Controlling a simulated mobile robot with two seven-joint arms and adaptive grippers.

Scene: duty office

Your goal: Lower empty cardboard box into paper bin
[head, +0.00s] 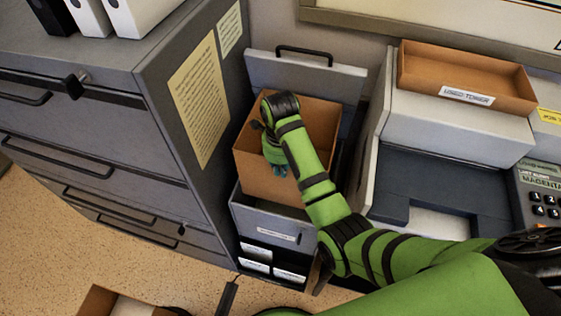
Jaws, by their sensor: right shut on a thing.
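A brown cardboard box (249,158) is in the middle of the head view, over the paper bin (262,222), a grey container with its handled lid (310,78) raised behind. My right gripper (277,168) is shut on the box at its near side, and my green forearm and wrist cover part of the box. The box's lower part appears close to the bin's opening; the arm and box hide most of the opening, so I cannot tell how deep it sits. My left gripper is not in view.
A grey drawer cabinet (100,135) stands close on the left. A copier (455,135) stands on the right, with a used-toner tray (465,75) on top. Another cardboard box (103,303) is on the speckled floor at the bottom left. Black slots with white labels (256,267) are below the bin.

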